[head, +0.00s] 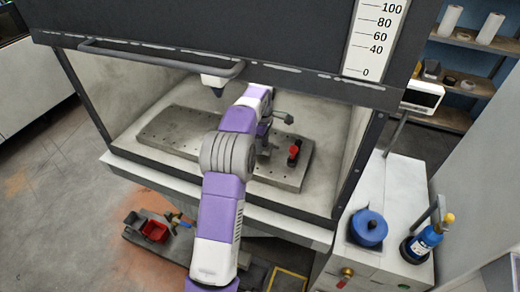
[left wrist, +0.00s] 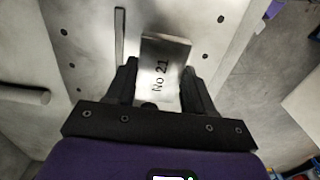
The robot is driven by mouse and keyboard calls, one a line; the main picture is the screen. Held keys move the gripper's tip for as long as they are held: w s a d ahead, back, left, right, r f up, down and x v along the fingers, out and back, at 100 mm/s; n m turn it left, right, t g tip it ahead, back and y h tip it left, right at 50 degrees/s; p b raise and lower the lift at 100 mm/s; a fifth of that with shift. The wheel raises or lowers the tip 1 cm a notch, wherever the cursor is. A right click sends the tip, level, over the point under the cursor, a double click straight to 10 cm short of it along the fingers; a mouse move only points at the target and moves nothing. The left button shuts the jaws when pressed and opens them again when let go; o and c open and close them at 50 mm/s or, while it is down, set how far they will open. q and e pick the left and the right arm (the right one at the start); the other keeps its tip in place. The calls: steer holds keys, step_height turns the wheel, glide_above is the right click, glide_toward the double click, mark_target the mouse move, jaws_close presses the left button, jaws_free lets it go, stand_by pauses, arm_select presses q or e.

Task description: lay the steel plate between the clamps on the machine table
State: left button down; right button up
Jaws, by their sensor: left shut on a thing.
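My left gripper (head: 264,146) is inside the machine, low over the right part of the grey machine table (head: 175,128), partly hidden by my arm. In the left wrist view my left gripper (left wrist: 162,82) is shut on the steel plate (left wrist: 165,55), a bright plate marked "No 21" between its two dark fingers. I cannot tell whether the plate touches the table. A clamp with a red part (head: 294,152) stands on the table just right of the gripper. A grey knobbed part (head: 283,117) shows behind it. My right gripper is not in view.
The raised dark machine door (head: 220,40) with its bar handle hangs over the opening. The table's left part is clear. A blue pot (head: 368,228) and a blue bottle (head: 424,241) stand on the right cabinet.

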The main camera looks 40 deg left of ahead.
arm_select(q)
steer(key=shift+f, duration=1.5)
steer(key=shift+f+b, duration=0.15)
steer(key=shift+b, duration=0.15)
steer(key=shift+c, duration=2.1)
jaws_free()
steer(key=shift+r+p, duration=0.95)
steer(key=shift+r, duration=2.95)
